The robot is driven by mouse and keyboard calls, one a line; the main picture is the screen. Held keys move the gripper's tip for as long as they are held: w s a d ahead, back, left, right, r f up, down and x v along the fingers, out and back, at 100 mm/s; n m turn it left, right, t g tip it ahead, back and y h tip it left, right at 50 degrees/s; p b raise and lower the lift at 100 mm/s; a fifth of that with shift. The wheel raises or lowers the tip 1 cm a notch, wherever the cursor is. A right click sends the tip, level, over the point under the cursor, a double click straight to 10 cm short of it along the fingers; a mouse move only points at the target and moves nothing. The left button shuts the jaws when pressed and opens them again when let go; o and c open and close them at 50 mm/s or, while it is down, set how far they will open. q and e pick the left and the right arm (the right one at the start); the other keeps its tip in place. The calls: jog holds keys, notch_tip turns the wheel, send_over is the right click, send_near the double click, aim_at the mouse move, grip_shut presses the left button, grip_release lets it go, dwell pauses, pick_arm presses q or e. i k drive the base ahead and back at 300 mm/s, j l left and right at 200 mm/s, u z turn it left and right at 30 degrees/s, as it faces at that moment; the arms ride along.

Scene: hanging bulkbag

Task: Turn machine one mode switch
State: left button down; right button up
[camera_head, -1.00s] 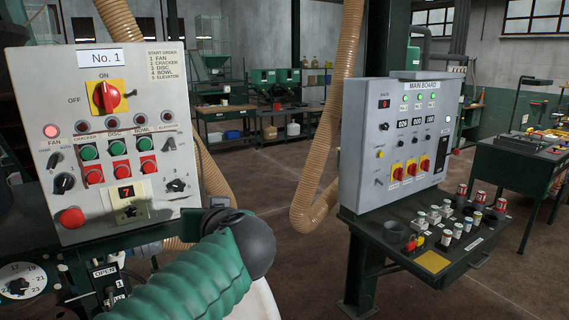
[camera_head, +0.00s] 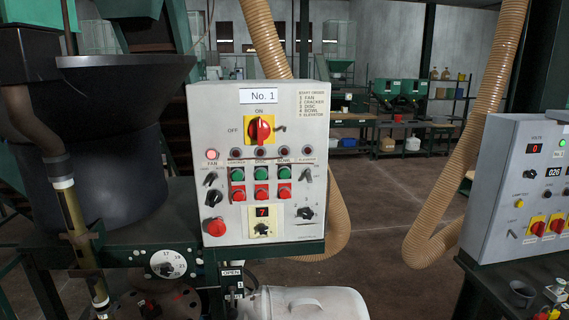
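The machine one panel (camera_head: 226,135) is a light grey box labelled No. 1, near the middle of the head view. A red rotary switch (camera_head: 261,130) on a yellow plate stands at its top, between ON and OFF labels, its handle roughly upright. Small black selector switches sit at the left (camera_head: 210,179) and right (camera_head: 305,175) of the green and red buttons. A larger black knob (camera_head: 305,213) is at the lower right. Another black knob (camera_head: 262,229) sits under a red display reading 7. I cannot tell which is the mode switch. Neither gripper is in view.
A red push button (camera_head: 215,227) is at the panel's lower left. A dark hopper (camera_head: 105,150) stands to the left. Tan hoses (camera_head: 478,140) hang behind and right. The main board (camera_head: 515,180) is at the right edge. A white container (camera_head: 315,303) is below.

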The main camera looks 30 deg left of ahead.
aim_at(212, 176)
jog(key=u, duration=1.3)
